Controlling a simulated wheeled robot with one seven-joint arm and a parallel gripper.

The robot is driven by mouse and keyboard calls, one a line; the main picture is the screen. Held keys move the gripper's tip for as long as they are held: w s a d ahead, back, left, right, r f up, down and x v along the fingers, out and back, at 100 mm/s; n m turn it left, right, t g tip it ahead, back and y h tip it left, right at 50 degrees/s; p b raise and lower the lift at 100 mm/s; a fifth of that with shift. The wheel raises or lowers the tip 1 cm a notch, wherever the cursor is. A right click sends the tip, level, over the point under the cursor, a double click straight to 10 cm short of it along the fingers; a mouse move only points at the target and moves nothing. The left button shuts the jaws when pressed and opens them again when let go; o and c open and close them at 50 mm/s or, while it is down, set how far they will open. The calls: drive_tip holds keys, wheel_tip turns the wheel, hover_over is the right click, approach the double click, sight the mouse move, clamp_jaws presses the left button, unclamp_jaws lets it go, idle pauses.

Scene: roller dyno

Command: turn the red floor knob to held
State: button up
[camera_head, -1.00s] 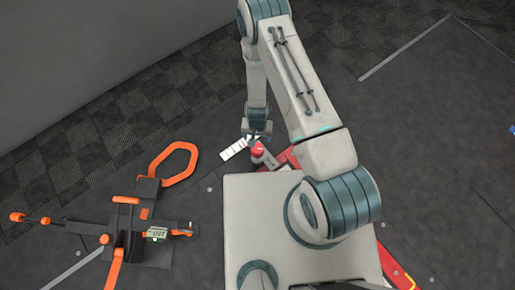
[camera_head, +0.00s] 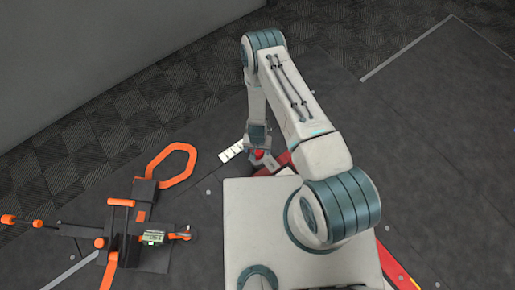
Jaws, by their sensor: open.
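The red floor knob (camera_head: 260,154) shows as a small red patch beside a red base (camera_head: 284,160) on the dark floor, just beyond my own body. My gripper (camera_head: 262,161) is right over the knob and hides most of it. The jaws are open, one finger seeming to lie on each side of the knob. I cannot tell whether they touch it. A white label strip (camera_head: 232,150) with markings lies to the left of the knob. The knob's pointer is hidden, so its setting cannot be read.
A black and orange device (camera_head: 130,235) with a small green display (camera_head: 153,238) and an orange loop handle (camera_head: 172,165) stands on the floor at left. A red and yellow strip (camera_head: 398,268) runs at lower right. A grey wall (camera_head: 90,60) rises at upper left. The right floor is clear.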

drive_tip(key=c, duration=1)
drive_tip(key=shift+n, duration=0.4)
drive_tip(key=n+b, duration=0.1)
drive_tip(key=n, duration=0.2)
drive_tip(key=shift+n, duration=0.4)
drive_tip(key=n+b, duration=0.1)
drive_tip(key=n, duration=0.3)
drive_tip(key=shift+n, duration=0.3)
drive_tip(key=n+b, duration=0.1)
drive_tip(key=n, duration=0.7)
drive_tip(key=shift+n, duration=0.3)
drive_tip(key=o, duration=1)
